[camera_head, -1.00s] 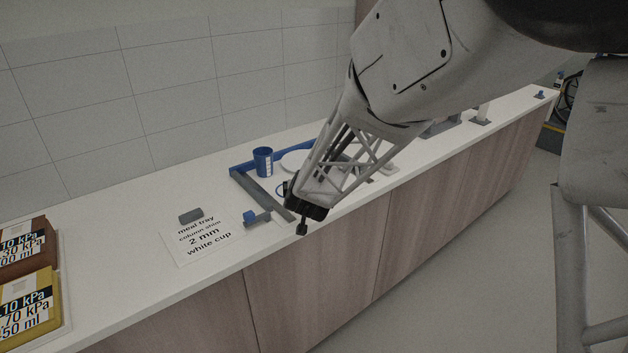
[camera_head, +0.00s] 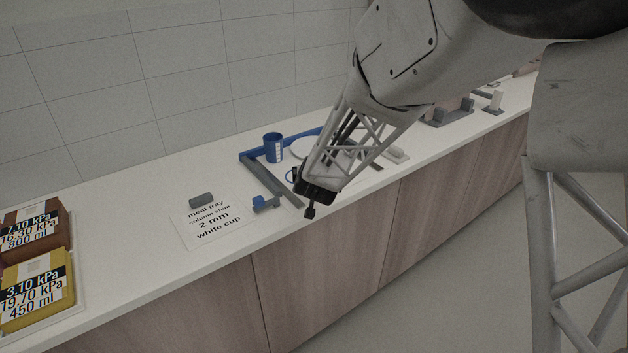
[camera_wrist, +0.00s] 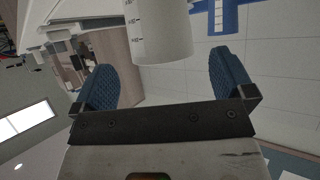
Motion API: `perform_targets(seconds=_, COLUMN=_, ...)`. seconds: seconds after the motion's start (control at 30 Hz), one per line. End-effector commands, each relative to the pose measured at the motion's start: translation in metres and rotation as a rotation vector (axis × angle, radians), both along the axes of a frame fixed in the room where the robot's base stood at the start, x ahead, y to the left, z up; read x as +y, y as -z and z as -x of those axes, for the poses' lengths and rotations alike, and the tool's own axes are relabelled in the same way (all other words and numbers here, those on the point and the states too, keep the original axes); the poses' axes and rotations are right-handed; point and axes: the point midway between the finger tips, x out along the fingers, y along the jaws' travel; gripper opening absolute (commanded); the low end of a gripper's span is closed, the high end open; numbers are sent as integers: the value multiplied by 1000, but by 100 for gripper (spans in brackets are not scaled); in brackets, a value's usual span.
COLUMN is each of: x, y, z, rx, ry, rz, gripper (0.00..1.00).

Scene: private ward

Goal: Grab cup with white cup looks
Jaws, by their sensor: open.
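A white cup (camera_wrist: 160,28) with dark graduation marks on its side shows at the top of the wrist view, cut off by the frame edge. My gripper (camera_wrist: 164,80) is open, with its two blue ridged fingers spread apart. The cup is beyond the fingertips, roughly in line with the gap between them, and nothing is held. In the head view, my arm end hangs over the counter's front edge, and I cannot pick out the white cup there. A blue cup (camera_head: 268,149) with a white label stands upright on the counter.
A blue and grey tray frame (camera_head: 268,181) and a white plate (camera_head: 302,147) lie beside the blue cup. A printed card (camera_head: 210,222) and a small grey block (camera_head: 201,200) lie to the left. Brown and yellow labelled packs (camera_head: 38,290) sit at far left. Tiled wall stands behind.

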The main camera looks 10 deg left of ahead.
Motion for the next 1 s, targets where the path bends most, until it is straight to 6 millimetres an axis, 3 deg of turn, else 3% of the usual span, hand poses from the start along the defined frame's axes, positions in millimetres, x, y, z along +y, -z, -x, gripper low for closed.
perform_targets(seconds=0.37, x=1, y=1, z=-3, rx=0, ry=0, rz=0, gripper=100)
perform_targets(seconds=1.0, x=10, y=23, z=-43, rx=0, ry=1, rz=0, gripper=100)
